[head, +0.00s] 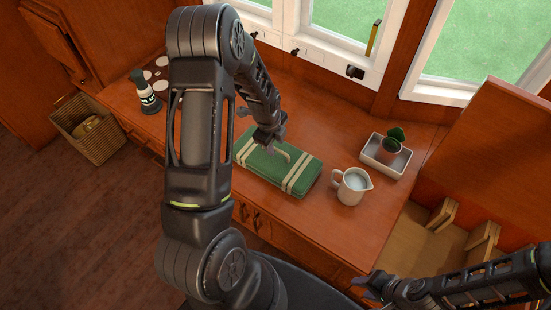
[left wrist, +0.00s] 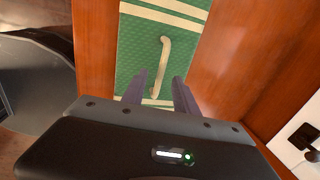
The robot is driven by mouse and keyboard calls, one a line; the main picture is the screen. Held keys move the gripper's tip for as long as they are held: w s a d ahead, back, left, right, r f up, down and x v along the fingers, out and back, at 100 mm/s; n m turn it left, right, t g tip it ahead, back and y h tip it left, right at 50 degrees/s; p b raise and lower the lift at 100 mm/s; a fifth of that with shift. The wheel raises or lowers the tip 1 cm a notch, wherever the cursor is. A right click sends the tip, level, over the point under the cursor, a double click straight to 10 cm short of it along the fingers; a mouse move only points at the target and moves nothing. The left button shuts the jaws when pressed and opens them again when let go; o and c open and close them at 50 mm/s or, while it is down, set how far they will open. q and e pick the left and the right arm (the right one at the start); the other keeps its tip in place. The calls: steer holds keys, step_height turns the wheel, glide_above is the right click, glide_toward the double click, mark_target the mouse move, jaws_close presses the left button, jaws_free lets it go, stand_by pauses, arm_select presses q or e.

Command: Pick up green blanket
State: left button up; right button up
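The green blanket (head: 297,164) lies on the wooden desktop as a flat green rectangle with cream bands and a cream handle-like strip on top. In the left wrist view the green blanket (left wrist: 195,58) is straight ahead, its cream strip (left wrist: 164,55) running lengthwise. My left gripper (head: 268,141) is over the blanket's far left part, near the strip. In the left wrist view the left gripper (left wrist: 158,84) is open, with the strip's near end between its fingers; contact cannot be told. My right gripper (head: 372,287) is low at the right, away from the blanket; its opening is unclear.
A white pitcher (head: 351,187) stands right of the blanket. Beyond it a small plant sits in a white tray (head: 371,160). A wicker basket (head: 84,116) is on the floor. Windows border the desk's back.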

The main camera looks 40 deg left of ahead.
mark_target(275, 156)
arm_select(q)
steer(key=f, duration=0.2)
steer(key=shift+w+f, duration=0.3)
stand_by(0.3)
jaws_close()
steer(key=shift+r, duration=0.1)
stand_by(1.2)
